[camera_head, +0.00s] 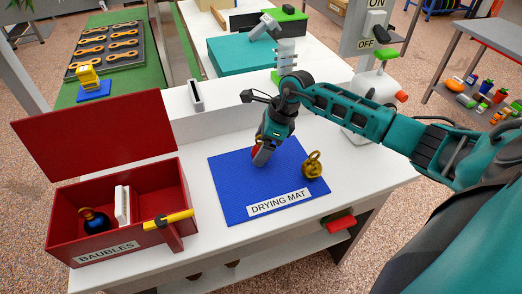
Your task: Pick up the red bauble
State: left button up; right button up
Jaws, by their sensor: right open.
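The red bauble (255,154) is on the blue drying mat (230,185), mostly hidden behind my right gripper; only a small red part shows. My right gripper (261,160) points down over it, with its fingers open at the bauble. I cannot tell whether the fingers touch it. My left gripper is not in view.
A gold bauble (313,166) sits on the mat, right of my right gripper. The open red box (62,232) labelled BAUBLES stands at the left, holding a dark blue bauble (94,220) and a white divider (122,205). The white tabletop (370,170) is clear right of the mat.

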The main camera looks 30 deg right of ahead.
jog(key=shift+a+f, duration=0.1)
jog(key=shift+f, duration=0.2)
jog(key=shift+w, duration=0.1)
jog(key=shift+c, duration=0.3)
jog(key=c, duration=0.7)
jog(key=shift+c, duration=0.2)
jog(key=shift+r, duration=0.1)
